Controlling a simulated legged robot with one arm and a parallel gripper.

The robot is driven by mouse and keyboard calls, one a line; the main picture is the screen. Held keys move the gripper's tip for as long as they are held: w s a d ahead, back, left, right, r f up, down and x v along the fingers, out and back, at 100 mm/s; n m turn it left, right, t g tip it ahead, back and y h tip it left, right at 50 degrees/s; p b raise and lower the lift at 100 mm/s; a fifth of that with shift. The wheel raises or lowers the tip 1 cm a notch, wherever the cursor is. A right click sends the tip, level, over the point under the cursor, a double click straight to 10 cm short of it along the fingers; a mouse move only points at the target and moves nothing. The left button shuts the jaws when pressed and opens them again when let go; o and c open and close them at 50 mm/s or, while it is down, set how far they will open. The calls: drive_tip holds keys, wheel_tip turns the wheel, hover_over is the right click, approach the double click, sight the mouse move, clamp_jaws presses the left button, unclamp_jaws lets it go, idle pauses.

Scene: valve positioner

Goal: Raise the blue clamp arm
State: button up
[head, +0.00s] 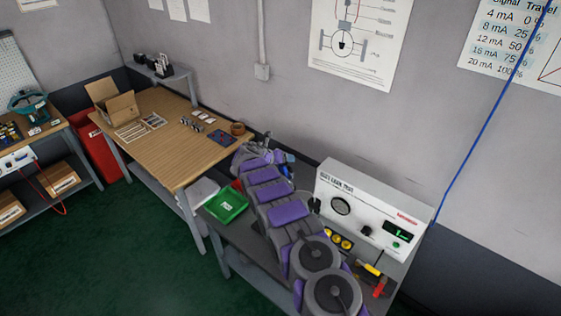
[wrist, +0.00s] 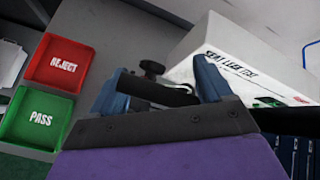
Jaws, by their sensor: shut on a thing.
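My gripper (wrist: 162,72) shows in the wrist view with two blue-grey fingers, one on each side of a dark bar-like handle (wrist: 162,93). It is shut on this handle. A round black knob (wrist: 151,66) shows just beyond it. I cannot make out a separate blue clamp arm; the fingers and wrist hide much of what lies there. In the head view my purple and grey arm reaches over the grey bench, and its far end covers the gripped part.
A white leak test box (head: 365,208) stands right of my arm, close to the gripper. A green PASS tray (head: 226,205) and a red REJECT tray (wrist: 62,62) lie to the left. A wooden table (head: 165,145) stands behind. Green floor is free at the left.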

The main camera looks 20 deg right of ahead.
drive_tip(key=shift+f, duration=0.15)
drive_tip(key=o, duration=1.1)
drive_tip(key=shift+o, duration=1.2)
drive_tip(key=shift+w+f, duration=0.15)
drive_tip(key=shift+f, duration=0.05)
drive_tip(key=shift+r, duration=0.15)
drive_tip(key=b+v, duration=0.2)
drive_tip(key=v, duration=1.5)
drive_tip(key=shift+a, duration=0.25)
